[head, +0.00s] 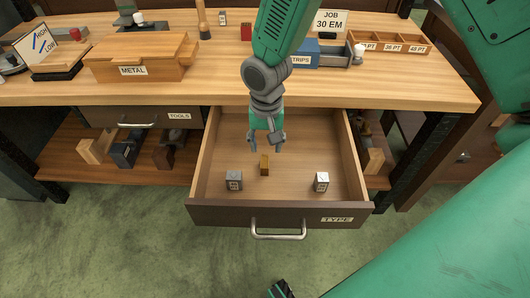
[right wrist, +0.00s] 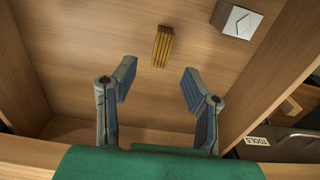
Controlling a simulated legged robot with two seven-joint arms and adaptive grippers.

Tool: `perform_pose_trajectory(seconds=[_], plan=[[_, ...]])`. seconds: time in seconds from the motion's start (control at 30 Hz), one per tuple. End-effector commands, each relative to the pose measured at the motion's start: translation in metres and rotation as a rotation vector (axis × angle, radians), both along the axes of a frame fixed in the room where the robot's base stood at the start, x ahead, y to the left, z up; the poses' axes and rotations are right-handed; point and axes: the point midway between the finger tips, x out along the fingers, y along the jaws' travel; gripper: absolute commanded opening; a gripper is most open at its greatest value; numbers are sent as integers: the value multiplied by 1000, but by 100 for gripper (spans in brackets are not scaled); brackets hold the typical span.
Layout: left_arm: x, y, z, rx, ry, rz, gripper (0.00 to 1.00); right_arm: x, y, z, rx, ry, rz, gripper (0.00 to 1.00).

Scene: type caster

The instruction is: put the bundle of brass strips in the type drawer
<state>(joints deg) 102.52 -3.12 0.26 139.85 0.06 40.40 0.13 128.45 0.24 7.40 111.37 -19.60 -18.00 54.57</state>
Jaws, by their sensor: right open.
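The bundle of brass strips (head: 264,165) rests on the floor of the open type drawer (head: 281,215), near its middle. It also shows in the right wrist view (right wrist: 162,47), beyond the fingertips. My right gripper (head: 267,146) reaches down over the drawer from the far side. Its fingers are spread and empty in the right wrist view (right wrist: 155,88), and the brass bundle is apart from them. My left gripper is not recognisable in these views.
A grey block (head: 233,181) and a light-topped block (head: 321,181) stand in the drawer on either side of the bundle. The worktop (head: 410,90) behind holds the metal box (head: 135,70), the blue strips box (head: 320,60) and a divided tray (head: 390,42). The tools drawer (head: 130,117) is at left.

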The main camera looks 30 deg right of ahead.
Motion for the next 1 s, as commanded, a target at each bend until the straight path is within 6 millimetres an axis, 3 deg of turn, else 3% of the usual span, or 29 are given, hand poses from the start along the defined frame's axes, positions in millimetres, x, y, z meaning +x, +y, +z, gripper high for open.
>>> perform_pose_trajectory(seconds=[0.1,0.23,0.87,1.0], plan=[[0,0,8,0,0,0,33,1,0,24,1,-3,-1,40],[0,0,11,0,0,0,33,0,0,38,0,0,-2,40],[0,0,12,0,0,0,33,0,0,44,1,1,-1,40],[0,0,26,0,1,0,33,0,0,57,1,1,-1,40]])
